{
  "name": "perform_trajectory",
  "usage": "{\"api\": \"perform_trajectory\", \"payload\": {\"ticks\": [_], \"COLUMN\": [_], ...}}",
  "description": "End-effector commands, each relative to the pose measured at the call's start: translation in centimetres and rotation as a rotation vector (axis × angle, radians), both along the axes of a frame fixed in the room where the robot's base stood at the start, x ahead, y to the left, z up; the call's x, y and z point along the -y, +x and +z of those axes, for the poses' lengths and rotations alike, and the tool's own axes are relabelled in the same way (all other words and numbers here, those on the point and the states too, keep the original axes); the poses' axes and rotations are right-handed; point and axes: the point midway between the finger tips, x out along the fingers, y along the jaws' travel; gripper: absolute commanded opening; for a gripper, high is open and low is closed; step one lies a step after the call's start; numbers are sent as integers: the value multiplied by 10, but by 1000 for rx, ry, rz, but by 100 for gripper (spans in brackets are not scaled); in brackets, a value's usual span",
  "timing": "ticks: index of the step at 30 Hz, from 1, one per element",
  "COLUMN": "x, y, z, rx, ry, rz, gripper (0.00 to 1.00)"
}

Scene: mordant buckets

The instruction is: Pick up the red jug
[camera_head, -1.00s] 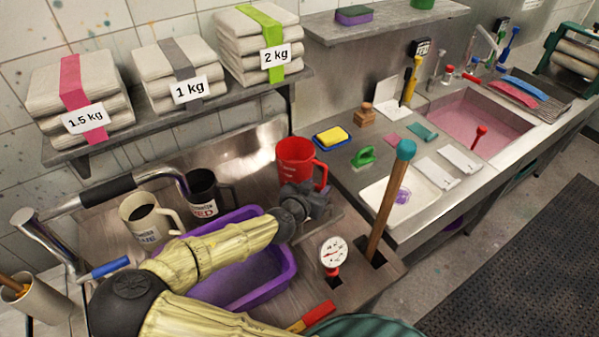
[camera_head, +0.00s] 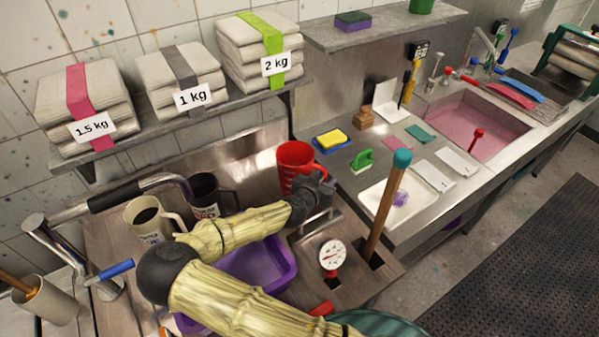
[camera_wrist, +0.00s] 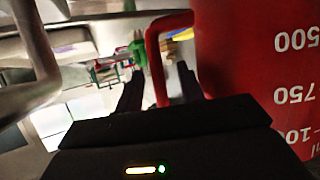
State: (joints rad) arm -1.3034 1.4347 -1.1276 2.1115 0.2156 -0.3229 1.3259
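The red jug (camera_head: 292,160) stands upright at the back of the work surface in the head view, its lower front partly hidden by my gripper. My gripper (camera_head: 325,185) is at its right side, where the handle is. In the wrist view the jug (camera_wrist: 255,70) fills the right side, with upside-down volume marks. Its red handle (camera_wrist: 156,65) runs between the two fingers of my gripper (camera_wrist: 158,90). The fingers look apart, with a gap on either side of the handle.
A purple tub (camera_head: 265,270) lies under my arm. A cream jug (camera_head: 150,220) and a black jug (camera_head: 205,190) stand to the left. A round dial gauge (camera_head: 333,255), a teal-topped stick (camera_head: 390,205) and a metal bar handle (camera_head: 315,222) are close to the right.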

Motion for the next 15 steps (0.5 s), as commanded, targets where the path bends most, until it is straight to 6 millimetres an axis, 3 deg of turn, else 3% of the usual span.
{"api": "perform_trajectory", "payload": {"ticks": [15], "x": [0], "y": [0], "z": [-1], "rx": [0], "ry": [0], "rz": [0], "gripper": [38]}}
